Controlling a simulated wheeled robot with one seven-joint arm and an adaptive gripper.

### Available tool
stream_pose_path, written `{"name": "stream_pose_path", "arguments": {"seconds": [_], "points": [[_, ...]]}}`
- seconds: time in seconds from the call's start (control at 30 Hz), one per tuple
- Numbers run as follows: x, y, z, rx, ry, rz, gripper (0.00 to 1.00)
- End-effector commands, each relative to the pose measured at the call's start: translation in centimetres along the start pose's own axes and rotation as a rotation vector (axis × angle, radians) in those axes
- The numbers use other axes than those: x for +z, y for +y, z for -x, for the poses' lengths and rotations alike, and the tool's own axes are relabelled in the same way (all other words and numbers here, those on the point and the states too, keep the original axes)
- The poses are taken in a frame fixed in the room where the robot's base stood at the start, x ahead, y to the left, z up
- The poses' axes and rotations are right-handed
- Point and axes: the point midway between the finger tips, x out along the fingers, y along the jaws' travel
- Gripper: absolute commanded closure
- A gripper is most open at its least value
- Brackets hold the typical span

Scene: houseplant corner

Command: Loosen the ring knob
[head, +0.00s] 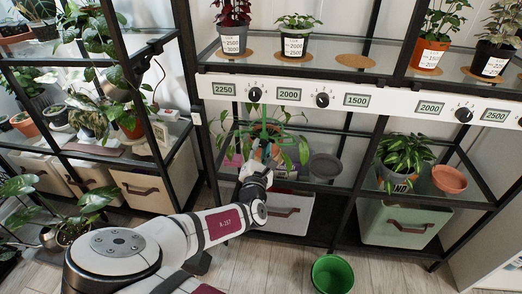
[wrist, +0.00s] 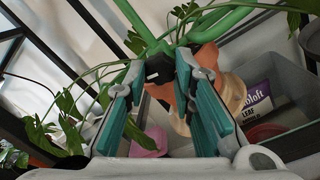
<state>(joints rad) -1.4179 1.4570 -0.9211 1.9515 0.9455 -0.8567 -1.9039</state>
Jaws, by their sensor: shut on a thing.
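The ring knob (wrist: 158,68) is a small black piece with a white mark, seen in the wrist view just below the green ring support (wrist: 142,22). My gripper (wrist: 160,76), with teal finger pads, is closed around the knob, one finger on each side. In the head view my gripper (head: 262,152) reaches to the middle shelf, in front of a trailing plant (head: 298,140). The green ring (head: 268,131) shows there among the leaves. The knob is too small and covered to make out in the head view. An orange-brown pot (wrist: 206,54) is partly hidden behind the right finger.
A purple box (wrist: 256,98) and a grey bin lie beyond my gripper on the right. A grey pot (head: 324,166) stands right of the plant. The dial rail (head: 357,100) runs above, and a black shelf post (head: 353,135) stands to the right. A green bucket (head: 332,274) is on the floor.

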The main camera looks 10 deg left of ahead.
Motion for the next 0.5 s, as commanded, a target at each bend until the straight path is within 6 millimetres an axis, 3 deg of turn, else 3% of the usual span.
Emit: {"name": "stream_pose_path", "arguments": {"seconds": [0.5], "points": [[-0.26,-0.17,0.14,-0.002,0.017,0.186,1.00]]}}
